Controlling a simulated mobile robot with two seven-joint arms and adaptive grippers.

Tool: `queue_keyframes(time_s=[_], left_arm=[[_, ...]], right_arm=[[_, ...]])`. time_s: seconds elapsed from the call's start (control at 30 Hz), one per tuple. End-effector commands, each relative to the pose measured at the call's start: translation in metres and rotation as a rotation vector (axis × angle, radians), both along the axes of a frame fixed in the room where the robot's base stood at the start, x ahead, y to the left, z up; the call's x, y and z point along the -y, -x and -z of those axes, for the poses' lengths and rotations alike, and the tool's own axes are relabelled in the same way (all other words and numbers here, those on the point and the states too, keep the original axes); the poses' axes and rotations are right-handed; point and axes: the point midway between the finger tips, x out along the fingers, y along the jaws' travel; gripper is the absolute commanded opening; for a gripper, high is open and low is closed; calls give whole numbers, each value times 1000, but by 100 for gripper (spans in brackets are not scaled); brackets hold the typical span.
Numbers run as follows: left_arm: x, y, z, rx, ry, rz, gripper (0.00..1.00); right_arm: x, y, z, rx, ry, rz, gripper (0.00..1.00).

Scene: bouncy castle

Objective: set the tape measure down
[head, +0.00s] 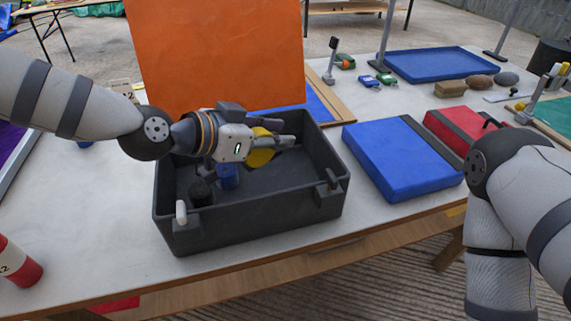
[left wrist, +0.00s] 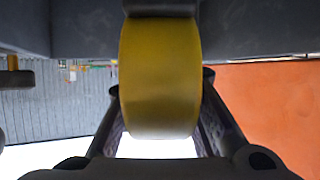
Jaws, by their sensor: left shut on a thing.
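The tape measure (head: 260,155) is a yellow, rounded thing held in my left gripper (head: 276,143). In the left wrist view the tape measure (left wrist: 160,80) fills the space between the two fingers (left wrist: 160,125), which are shut on it. The gripper and tape measure are over the dark grey open bin (head: 262,222), near its far side. I cannot tell whether the tape measure touches the bin. My right arm shows at the right edge, but its gripper is out of the picture.
Inside the bin are a blue item (head: 228,177) and a black round item (head: 201,193) at the left. An orange panel (head: 215,55) stands behind it. A blue case (head: 395,160) lies to its right. Bare table shows between.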

Motion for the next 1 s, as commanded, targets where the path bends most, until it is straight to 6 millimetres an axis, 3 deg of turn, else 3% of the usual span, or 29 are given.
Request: queue_keyframes(time_s=[0.03, 0.1, 0.37, 0.5, 0.9, 0.93, 1.0], left_arm=[[8, -6, 22, -14, -2, 2, 0], [17, -13, 36, -11, -1, 2, 0], [34, -29, 57, -2, -1, 0, 0], [35, -30, 85, -6, 0, -1, 0], [35, -30, 91, 1, -1, 0, 0], [35, -30, 91, 1, -1, 1, 30], [35, -30, 90, 2, -1, 0, 43]], right_arm=[[0, 6, 6, -22, 0, 0, 40], [0, 10, 10, -35, 1, 0, 40], [0, 15, 16, -54, 1, -2, 40], [0, 20, 21, -70, 1, -2, 40], [0, 22, 22, -75, 1, -2, 40], [0, 21, 22, -74, 1, -2, 40], [0, 21, 22, -74, 1, -2, 40]])
